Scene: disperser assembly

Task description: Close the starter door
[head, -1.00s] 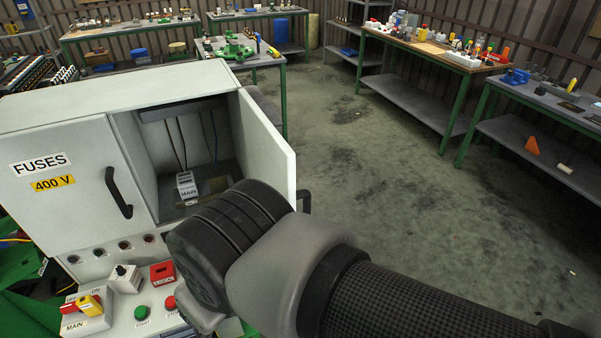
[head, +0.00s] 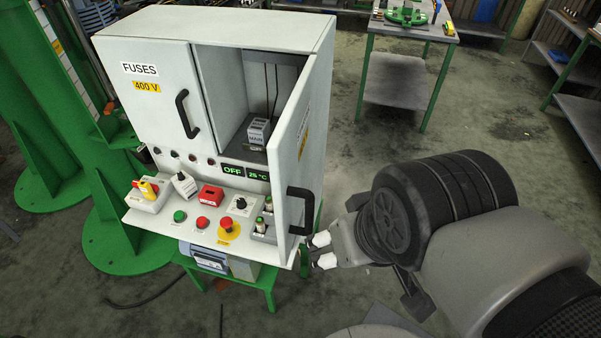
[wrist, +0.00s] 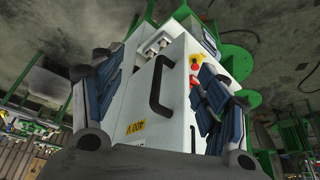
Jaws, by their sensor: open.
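The starter cabinet (head: 212,23) is white, with a left door (head: 158,98) marked FUSES and 400 V that is shut. The right door (head: 300,142) stands swung open toward me, with a black handle (head: 301,210) near its free edge. Inside the open compartment is a small grey block (head: 258,134) marked MAIN. My gripper (head: 321,250) is just right of the open door's lower free edge, close to the handle; contact cannot be told. In the wrist view my gripper (wrist: 160,95) is open, its fingers on either side of a white door face with a black handle (wrist: 158,88).
A control panel (head: 160,213) with buttons and switches juts out below the doors. A green machine frame (head: 100,215) stands at left. A workbench (head: 400,50) is behind at right.

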